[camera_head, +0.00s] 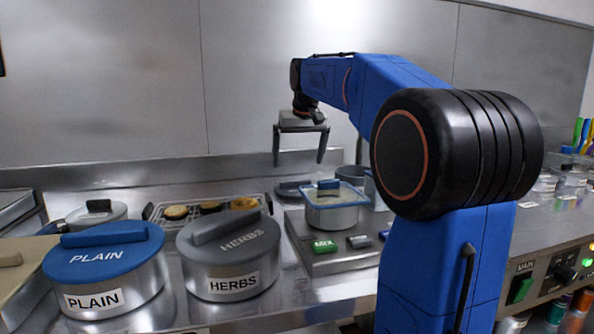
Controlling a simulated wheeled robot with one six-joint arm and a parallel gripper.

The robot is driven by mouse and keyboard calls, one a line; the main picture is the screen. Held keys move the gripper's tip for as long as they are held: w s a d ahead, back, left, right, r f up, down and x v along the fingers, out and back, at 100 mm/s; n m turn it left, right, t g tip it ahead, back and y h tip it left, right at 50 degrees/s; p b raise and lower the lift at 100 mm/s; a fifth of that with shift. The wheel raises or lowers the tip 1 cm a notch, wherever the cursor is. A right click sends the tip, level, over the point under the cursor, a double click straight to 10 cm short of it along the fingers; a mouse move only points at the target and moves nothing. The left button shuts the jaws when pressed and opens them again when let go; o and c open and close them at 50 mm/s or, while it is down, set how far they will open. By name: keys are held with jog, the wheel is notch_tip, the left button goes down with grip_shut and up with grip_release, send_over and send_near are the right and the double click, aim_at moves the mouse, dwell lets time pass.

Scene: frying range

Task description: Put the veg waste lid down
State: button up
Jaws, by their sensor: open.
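No lid in view carries a readable veg waste label, so I cannot tell which one it is. A flat dark grey lid-like disc (293,187) lies on the counter behind the pot, partly hidden. A pot (335,217) with a blue-rimmed clear lid (335,195) stands on a low steel unit. A tan lid (12,262) shows at the left edge, cut off by the frame. My gripper (299,160) is open and empty, fingers pointing down, above the grey disc and the pot, touching neither.
A blue-lidded PLAIN tub (95,300) and a grey-lidded HERBS tub (229,285) stand in front. Behind them is a rack with browned food (210,207) and a small lidded pan (97,211). The steel unit has a green MIX button (324,246). A steel wall (120,90) closes the back.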

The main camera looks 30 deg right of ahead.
jog(key=shift+v, duration=2.15)
jog(key=shift+s, duration=0.1)
